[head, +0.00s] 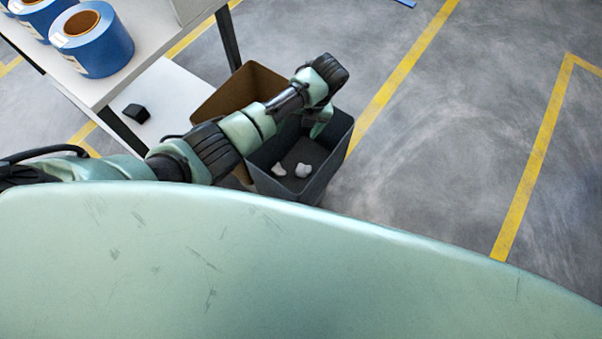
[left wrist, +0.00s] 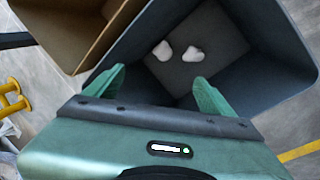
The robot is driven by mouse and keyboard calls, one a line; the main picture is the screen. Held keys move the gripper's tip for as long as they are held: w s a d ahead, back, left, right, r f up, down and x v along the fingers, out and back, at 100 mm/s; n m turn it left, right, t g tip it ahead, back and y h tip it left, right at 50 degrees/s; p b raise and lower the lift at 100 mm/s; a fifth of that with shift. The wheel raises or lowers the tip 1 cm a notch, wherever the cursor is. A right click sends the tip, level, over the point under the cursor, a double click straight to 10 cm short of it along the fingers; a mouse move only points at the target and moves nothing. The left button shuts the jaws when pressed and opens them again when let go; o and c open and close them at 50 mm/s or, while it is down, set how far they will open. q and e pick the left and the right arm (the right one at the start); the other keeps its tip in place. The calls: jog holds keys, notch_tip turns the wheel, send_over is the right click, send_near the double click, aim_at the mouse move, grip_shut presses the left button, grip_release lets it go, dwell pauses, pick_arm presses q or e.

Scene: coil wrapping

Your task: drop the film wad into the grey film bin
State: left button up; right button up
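The grey film bin (head: 337,152) stands open on the floor, and its inside fills the upper middle of the left wrist view (left wrist: 255,85). Two small whitish film wads lie apart on its bottom, a left one (head: 279,170) and a right one (head: 302,170). The left wrist view shows both, the left wad (left wrist: 162,51) and the right wad (left wrist: 193,54). My left gripper (left wrist: 157,88) is over the bin, pointing down into it. Its green fingers are spread with nothing between them. In the head view my left gripper (head: 320,122) is partly hidden by its wrist. My right gripper is not in view.
A brown cardboard box (head: 238,88) stands against the bin's far left side. A white table (head: 150,35) with blue film rolls (head: 92,40) is at the upper left. A black object (head: 136,113) lies on its lower shelf. The floor to the right is clear, with yellow lines.

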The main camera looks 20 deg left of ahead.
pick_arm(q)
jog(key=v, duration=0.7)
jog(key=shift+r+p, duration=0.3)
jog(key=shift+r, duration=0.1)
jog(key=shift+d, duration=0.15)
